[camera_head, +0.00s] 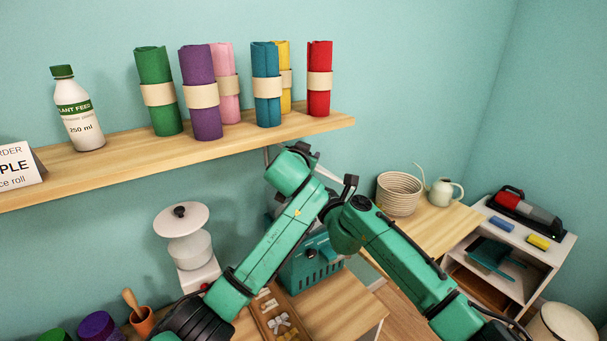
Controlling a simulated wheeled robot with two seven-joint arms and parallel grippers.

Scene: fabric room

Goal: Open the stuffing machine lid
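A white machine (198,275) with a rounded body and a red button stands on the table at left, below the shelf. I take it to be the stuffing machine. Its wide white lid (182,228) with a black knob sits on top and looks closed. My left arm comes up from the lower left, to the right of the machine, and my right arm comes from the lower right. The arms meet or overlap near the middle of the view. Neither gripper's fingers can be made out clearly. No arm is seen touching the lid.
A wooden shelf (110,170) above holds several fabric rolls and a plant feed bottle (77,112). A teal item (318,268) is partly hidden behind my arms. A brown pot (142,320) stands left of the machine. A woven basket (399,194) is at right.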

